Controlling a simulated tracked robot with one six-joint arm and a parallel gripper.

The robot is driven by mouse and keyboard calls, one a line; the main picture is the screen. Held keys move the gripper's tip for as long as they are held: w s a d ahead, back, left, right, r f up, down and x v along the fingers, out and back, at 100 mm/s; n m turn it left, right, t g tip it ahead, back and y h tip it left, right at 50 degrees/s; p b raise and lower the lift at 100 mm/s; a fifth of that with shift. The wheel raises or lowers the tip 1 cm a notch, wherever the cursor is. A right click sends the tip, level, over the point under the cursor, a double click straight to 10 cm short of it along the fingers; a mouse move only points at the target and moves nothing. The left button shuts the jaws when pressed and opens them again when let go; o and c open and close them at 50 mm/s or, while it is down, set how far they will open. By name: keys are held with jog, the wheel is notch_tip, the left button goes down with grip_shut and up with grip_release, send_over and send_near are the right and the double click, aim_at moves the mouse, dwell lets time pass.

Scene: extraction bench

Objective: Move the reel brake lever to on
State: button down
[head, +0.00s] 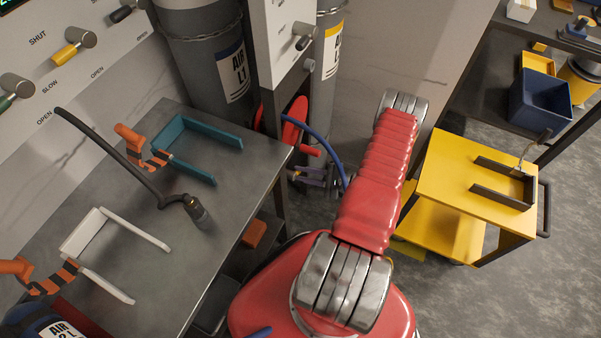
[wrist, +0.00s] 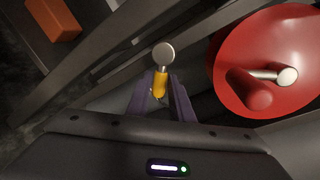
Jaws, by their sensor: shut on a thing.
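The reel brake lever (wrist: 160,84) shows in the wrist view as a short yellow handle on a round metal pivot. Its handle points toward my gripper (wrist: 161,92). The purple fingers of my gripper are shut on the yellow handle, one on each side. In the head view my gripper (head: 312,176) is small, low beside the bench's right end, and the lever is hard to make out there. The red reel (wrist: 285,35) is right of the lever in the wrist view, with a crank handle on its face. I see no readable on or off mark by the lever.
The red reel also shows in the head view (head: 292,122), with a blue hose (head: 328,142) beside it. The grey bench (head: 215,235) stands left of my arm, and a yellow cart (head: 450,165) stands right. An orange block (wrist: 53,18) lies on a shelf.

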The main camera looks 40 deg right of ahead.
jog(key=shift+w+r, duration=0.1)
dwell(0.3)
jog(key=c, duration=1.6)
grip_release()
jog(key=shift+o, duration=0.2)
jog(key=shift+d, duration=0.1)
jog(key=v, duration=1.4)
